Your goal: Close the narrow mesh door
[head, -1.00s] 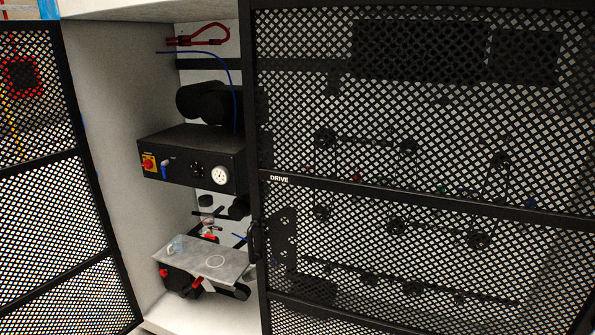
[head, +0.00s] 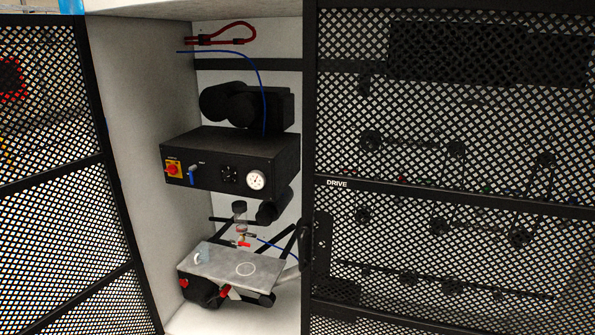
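A narrow mesh door (head: 108,162) with a black frame stands swung open at the left in the head view. A wide mesh door (head: 430,193) labelled DRIVE covers the right half of the cabinet and looks closed. A black handle (head: 306,245) sits on its left edge. The opening between the two doors shows the cabinet interior. Neither of my grippers is in view, so their distance from the door cannot be told.
Inside the opening are a black control box (head: 232,158) with a gauge, a metal plate (head: 228,265) with red clamps below it, and a red cable loop (head: 228,36) above. A pale side wall (head: 148,130) lies beside the open door.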

